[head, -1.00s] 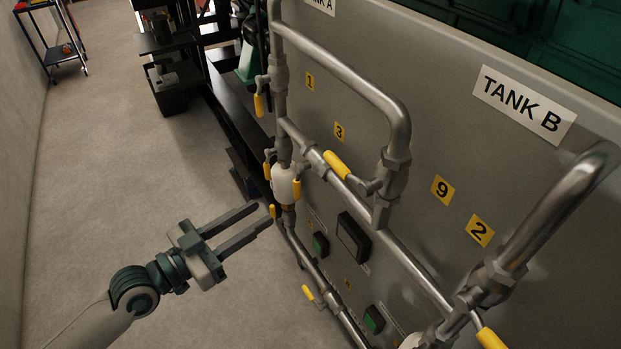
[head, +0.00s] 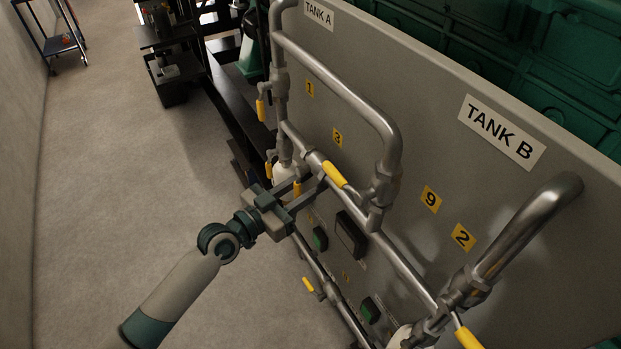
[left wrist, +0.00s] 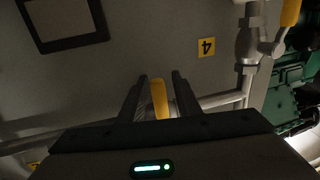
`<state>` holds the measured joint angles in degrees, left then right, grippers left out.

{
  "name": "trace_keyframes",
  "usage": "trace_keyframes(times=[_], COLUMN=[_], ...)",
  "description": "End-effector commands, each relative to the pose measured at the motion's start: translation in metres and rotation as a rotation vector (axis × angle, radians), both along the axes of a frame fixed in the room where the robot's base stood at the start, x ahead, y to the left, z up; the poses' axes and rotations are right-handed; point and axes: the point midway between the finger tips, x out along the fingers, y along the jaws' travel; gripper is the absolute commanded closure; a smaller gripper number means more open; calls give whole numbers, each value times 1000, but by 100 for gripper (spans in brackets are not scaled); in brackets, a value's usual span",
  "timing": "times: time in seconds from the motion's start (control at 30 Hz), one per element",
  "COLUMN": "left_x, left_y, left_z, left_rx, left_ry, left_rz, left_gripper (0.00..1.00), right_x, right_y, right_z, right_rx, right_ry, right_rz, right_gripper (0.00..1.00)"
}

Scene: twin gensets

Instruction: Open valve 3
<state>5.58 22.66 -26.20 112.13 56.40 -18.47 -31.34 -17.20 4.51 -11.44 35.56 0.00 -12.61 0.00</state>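The yellow label 3 (head: 337,138) is on the grey panel, above a pipe valve with a yellow handle (head: 335,173) that slants along the pipe. My left gripper (head: 308,182) is open at the pipes, just left of that handle. Another yellow handle (head: 297,187) shows between its fingers in the head view. In the left wrist view, a yellow handle (left wrist: 158,98) lies between the open fingers (left wrist: 160,90), with a gap on each side. I cannot tell for sure which valve that handle belongs to. My right gripper is not in view.
Metal pipes (head: 340,87) run in front of the panel. Labels 1 (head: 310,88), 9 (head: 431,199) and 2 (head: 463,237) mark it; label 4 (left wrist: 206,47) shows upside down in the left wrist view. More yellow handles (head: 261,110) stand nearby.

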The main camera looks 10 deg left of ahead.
Motion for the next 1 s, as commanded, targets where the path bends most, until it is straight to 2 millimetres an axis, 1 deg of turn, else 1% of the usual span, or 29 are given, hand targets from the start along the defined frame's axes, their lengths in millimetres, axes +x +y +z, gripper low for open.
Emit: trace_keyframes(times=[0.37,0.47,0.5,0.77,0.87,1.0], left_x=[3,3,3,3,5,9], left_y=[-3,-2,-2,-2,-1,2], left_z=[0,0,0,-1,-3,-4], left_rx=[0,0,0,5,22,67], left_ry=[0,0,0,-8,-30,-94], left_rz=[0,0,0,0,0,-1], left_gripper=[70,91,100,100,100,100], right_x=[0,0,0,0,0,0], right_y=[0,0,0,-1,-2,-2], right_z=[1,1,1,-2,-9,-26], right_rx=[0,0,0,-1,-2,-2], right_ry=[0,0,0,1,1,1], right_rz=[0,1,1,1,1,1], right_gripper=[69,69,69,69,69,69])
